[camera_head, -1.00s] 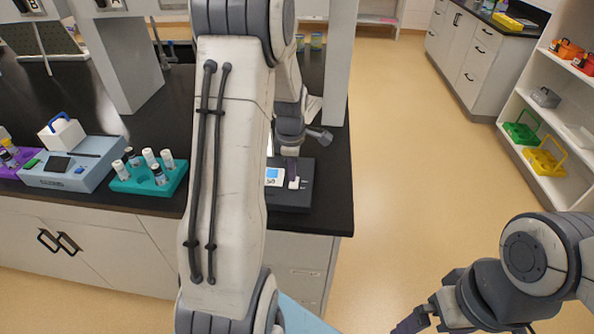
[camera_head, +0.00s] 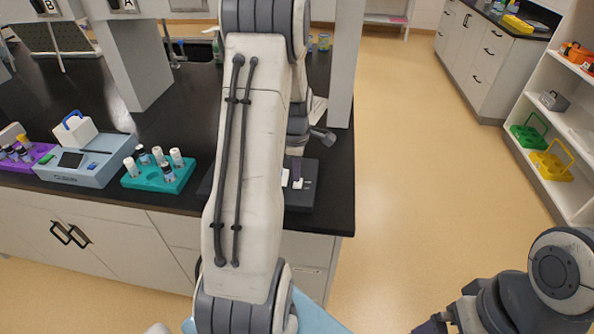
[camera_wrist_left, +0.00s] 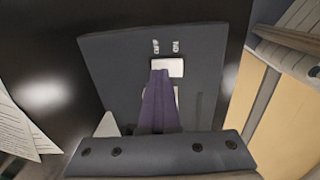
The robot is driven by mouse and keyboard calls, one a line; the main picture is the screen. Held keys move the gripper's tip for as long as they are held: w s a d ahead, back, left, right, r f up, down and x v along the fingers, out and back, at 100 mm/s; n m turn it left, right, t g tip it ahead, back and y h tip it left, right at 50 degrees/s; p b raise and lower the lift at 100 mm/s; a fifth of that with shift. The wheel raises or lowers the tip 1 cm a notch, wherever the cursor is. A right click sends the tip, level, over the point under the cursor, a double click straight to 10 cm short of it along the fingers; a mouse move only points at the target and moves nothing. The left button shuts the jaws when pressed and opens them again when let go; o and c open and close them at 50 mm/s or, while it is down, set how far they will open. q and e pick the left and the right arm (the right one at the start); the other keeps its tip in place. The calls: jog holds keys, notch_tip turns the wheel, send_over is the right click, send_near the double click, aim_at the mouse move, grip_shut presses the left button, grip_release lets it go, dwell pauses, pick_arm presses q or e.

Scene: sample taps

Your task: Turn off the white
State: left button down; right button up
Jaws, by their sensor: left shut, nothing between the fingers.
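A dark grey device (camera_head: 301,196) sits near the right end of the black bench, partly hidden behind my left arm. A small white switch piece (camera_head: 298,184) shows on its top. In the left wrist view the device (camera_wrist_left: 110,65) has two small labels that seem to read OFF and ON, with the white switch piece (camera_wrist_left: 172,66) beside them. My left gripper (camera_wrist_left: 160,76) is shut and empty, its purple fingertips at the switch; I cannot tell if they touch. It also shows in the head view (camera_head: 296,178). My right gripper (camera_head: 431,326) is low at the bottom edge, mostly cut off.
A teal rack (camera_head: 150,182) of vials, a blue-grey instrument (camera_head: 90,172) and a purple rack (camera_head: 35,156) stand left on the bench. A white post (camera_head: 341,65) rises behind the device. Open floor lies to the right, before shelves with green and yellow carriers.

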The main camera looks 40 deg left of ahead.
pick_arm(q)
jog(key=shift+s+d+f+g, duration=0.3)
jog(key=shift+s+d+f, duration=0.2)
jog(key=shift+s, duration=0.1)
jog(key=shift+r, duration=0.2)
jog(key=r+p, duration=0.2)
jog(key=r, duration=0.1)
jog(key=r+p, duration=0.1)
jog(key=p, duration=0.1)
jog(key=shift+w+a+r, duration=0.15)
jog(key=shift+w+a, duration=0.15)
jog(key=shift+w, duration=0.05)
notch_tip(320, 180, up, 10)
jog(key=b, duration=0.1)
jog(key=shift+r+b, duration=0.15)
jog(key=shift+b, duration=0.15)
